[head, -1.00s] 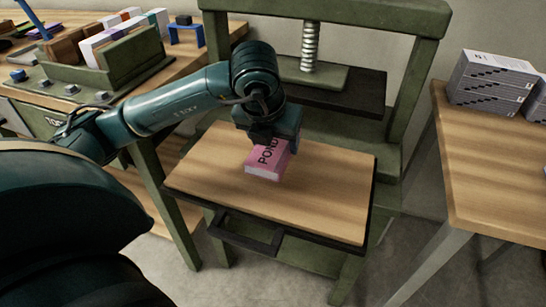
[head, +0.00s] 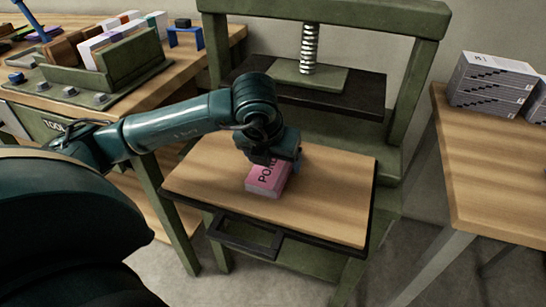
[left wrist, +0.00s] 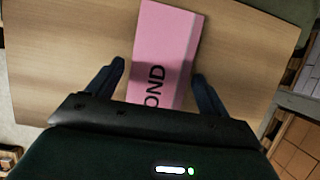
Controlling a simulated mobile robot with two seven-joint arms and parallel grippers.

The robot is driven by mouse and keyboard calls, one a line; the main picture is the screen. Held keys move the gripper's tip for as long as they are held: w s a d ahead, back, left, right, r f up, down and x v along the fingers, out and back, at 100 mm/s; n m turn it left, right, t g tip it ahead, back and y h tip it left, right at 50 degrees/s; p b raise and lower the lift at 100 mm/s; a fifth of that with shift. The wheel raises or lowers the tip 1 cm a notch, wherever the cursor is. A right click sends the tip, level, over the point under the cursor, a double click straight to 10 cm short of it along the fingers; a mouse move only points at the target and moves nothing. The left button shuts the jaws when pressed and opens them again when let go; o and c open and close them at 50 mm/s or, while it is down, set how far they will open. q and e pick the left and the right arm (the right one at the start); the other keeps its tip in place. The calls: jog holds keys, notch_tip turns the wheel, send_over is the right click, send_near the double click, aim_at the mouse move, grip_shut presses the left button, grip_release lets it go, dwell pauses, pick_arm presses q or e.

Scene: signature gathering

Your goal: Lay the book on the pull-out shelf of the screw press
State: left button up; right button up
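The pink book (head: 266,180), with dark lettering on it, lies on the wooden pull-out shelf (head: 325,205) of the green screw press (head: 420,22), near the shelf's middle. My left gripper (head: 275,160) is directly over the book and hides its far part in the head view. In the left wrist view the book (left wrist: 165,50) lies between the two fingers of the left gripper (left wrist: 160,72). Gaps show between the fingers and the book's sides, so the gripper is open around it. My right gripper is not in view.
The press's screw (head: 309,48) and dark platen (head: 350,92) stand behind the shelf. A dark handle frame (head: 245,237) juts from its front. A workbench with a green book rack (head: 130,60) is at left. A table with grey stacks (head: 490,85) is at right. Bare shelf surrounds the book.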

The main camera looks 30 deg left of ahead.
pick_arm(q)
jog(key=shift+o, duration=0.5)
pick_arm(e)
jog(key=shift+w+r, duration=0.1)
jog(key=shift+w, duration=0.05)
pick_arm(q)
jog(key=shift+r+p, duration=0.3)
jog(key=shift+r, duration=0.1)
jog(key=p+v, duration=0.1)
jog(key=v, duration=1)
jog(key=shift+s+r+p, duration=0.2)
jog(key=shift+p, duration=0.15)
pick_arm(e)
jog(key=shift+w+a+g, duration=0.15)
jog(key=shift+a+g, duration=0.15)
pick_arm(q)
jog(key=shift+d, duration=0.1)
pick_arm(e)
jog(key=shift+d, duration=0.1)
